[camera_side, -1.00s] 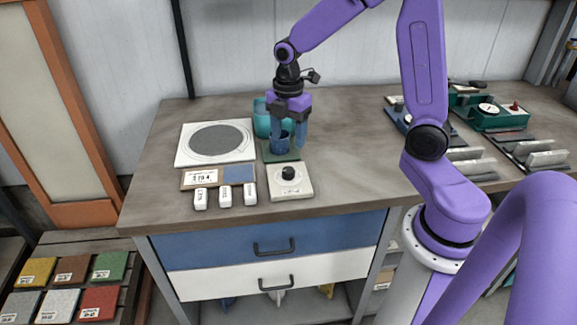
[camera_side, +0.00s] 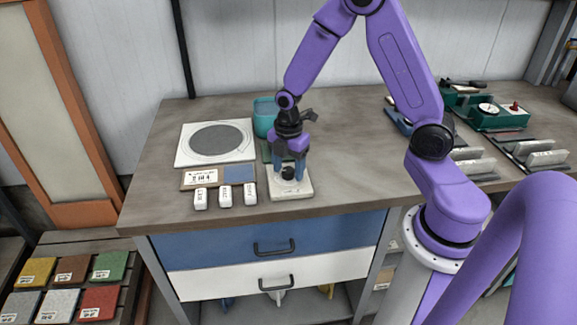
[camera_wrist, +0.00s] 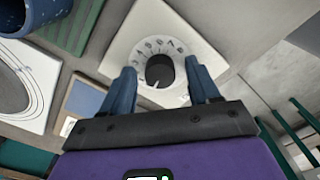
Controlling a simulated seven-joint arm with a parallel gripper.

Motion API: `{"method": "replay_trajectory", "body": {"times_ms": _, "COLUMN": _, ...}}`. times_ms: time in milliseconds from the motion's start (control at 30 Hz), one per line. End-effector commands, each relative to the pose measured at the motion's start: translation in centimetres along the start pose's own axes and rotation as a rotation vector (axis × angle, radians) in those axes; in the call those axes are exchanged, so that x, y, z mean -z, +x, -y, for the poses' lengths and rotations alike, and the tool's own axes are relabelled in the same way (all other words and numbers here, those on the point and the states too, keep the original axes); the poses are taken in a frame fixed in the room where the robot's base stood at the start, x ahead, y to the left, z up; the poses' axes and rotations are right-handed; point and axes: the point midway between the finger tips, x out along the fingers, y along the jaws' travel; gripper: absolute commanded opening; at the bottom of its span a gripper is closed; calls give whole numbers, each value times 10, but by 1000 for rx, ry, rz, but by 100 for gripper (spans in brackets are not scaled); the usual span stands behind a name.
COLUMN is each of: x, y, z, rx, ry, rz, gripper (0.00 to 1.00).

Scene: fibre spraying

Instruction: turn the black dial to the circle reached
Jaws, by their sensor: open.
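The black dial (camera_side: 288,172) sits on a white square base (camera_side: 292,193) near the front of the bench. In the wrist view the dial (camera_wrist: 160,70) has a pale pointer mark, and several small grey symbols ring it on the white base (camera_wrist: 140,30). My gripper (camera_side: 289,179) is low over the base, pointing down. In the wrist view my gripper (camera_wrist: 160,68) is open, with one blue finger on each side of the dial and a visible gap to each. A white plate (camera_side: 180,157) with a grey circle (camera_side: 216,140) lies to the left; its rings partly show in the wrist view.
A label card with a blue patch (camera_side: 238,174) and three white blocks (camera_side: 225,196) lie left of the dial base. A teal container (camera_side: 264,116) and a green mat (camera_side: 266,152) are behind it. A speckled blue cup (camera_wrist: 40,18) shows in the wrist view.

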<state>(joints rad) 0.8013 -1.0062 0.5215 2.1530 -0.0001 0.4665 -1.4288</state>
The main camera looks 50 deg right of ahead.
Motion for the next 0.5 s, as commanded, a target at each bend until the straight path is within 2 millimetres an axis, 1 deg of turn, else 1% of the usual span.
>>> {"method": "replay_trajectory", "body": {"times_ms": 67, "x": 0, "y": 0, "z": 0, "rx": 0, "ry": 0, "rz": 0, "gripper": 61}}
{"method": "replay_trajectory", "body": {"times_ms": 100, "x": 0, "y": 0, "z": 0, "rx": 0, "ry": 0, "rz": 0, "gripper": 54}}
{"method": "replay_trajectory", "body": {"times_ms": 167, "x": 0, "y": 0, "z": 0, "rx": 0, "ry": 0, "rz": 0, "gripper": 35}}
{"method": "replay_trajectory", "body": {"times_ms": 200, "x": 0, "y": 0, "z": 0, "rx": 0, "ry": 0, "rz": 0, "gripper": 22}}
{"method": "replay_trajectory", "body": {"times_ms": 233, "x": 0, "y": 0, "z": 0, "rx": 0, "ry": 0, "rz": 0, "gripper": 12}}
{"method": "replay_trajectory", "body": {"times_ms": 267, "x": 0, "y": 0, "z": 0, "rx": 0, "ry": 0, "rz": 0, "gripper": 4}}
{"method": "replay_trajectory", "body": {"times_ms": 500, "x": 0, "y": 0, "z": 0, "rx": 1, "ry": 11, "rz": 0, "gripper": 5}}
